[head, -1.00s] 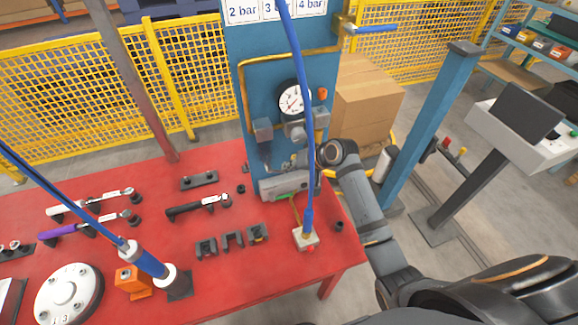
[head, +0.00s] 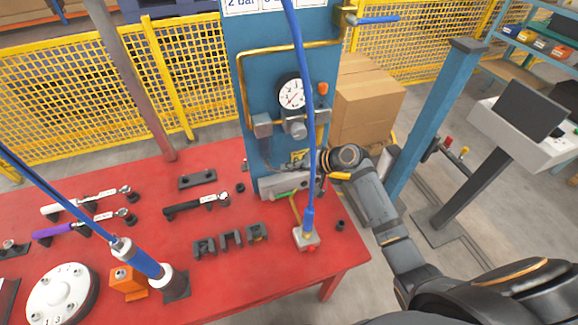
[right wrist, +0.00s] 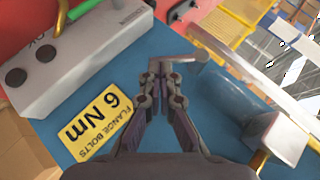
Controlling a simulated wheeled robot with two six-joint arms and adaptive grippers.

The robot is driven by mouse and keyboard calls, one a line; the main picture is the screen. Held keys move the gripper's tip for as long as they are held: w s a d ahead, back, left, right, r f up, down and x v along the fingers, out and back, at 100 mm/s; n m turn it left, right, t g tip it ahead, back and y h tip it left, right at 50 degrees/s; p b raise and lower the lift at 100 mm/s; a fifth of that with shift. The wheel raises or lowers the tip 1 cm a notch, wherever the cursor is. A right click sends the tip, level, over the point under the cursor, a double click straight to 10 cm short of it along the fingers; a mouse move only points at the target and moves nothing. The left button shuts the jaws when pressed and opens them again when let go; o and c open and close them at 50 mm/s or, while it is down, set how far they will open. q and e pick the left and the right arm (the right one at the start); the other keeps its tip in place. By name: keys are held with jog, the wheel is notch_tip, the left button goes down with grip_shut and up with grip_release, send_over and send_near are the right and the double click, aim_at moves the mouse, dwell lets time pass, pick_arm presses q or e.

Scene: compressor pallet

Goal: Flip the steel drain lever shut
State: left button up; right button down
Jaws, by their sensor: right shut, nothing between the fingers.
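A grey steel lever (right wrist: 190,57), bent like an L, shows in the right wrist view just beyond my fingertips. My right gripper (right wrist: 162,76) is shut with nothing between its fingers. Its tips are close to the lever; whether they touch it I cannot tell. In the head view my right gripper (head: 324,174) is at the lower right edge of the blue panel (head: 277,135), and the lever cannot be made out clearly there. My left gripper is not in view.
A yellow "6 Nm" sign (right wrist: 96,120) is on the panel beside my gripper. A grey block (head: 282,188) stands at the panel's foot. A blue hose (head: 311,130) hangs in front. Tools lie on the red table (head: 215,290). A cardboard box (head: 366,100) stands behind.

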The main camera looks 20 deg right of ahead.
jog(key=shift+a+f+m+t+y+b, duration=0.3)
jog(key=shift+f+y+b, duration=0.4)
jog(key=shift+b, duration=0.9)
jog(key=shift+a+f+m+t+y+b, duration=0.1)
jog(key=shift+a+f+m+y+b, duration=0.3)
jog(key=shift+y+b, duration=0.85)
jog(key=shift+a+f+m+t+y+b, duration=0.2)
jog(key=shift+f+m+y+b, duration=0.4)
jog(key=shift+b, duration=1.35)
jog(key=shift+f, duration=0.1)
jog(key=shift+h, duration=0.25)
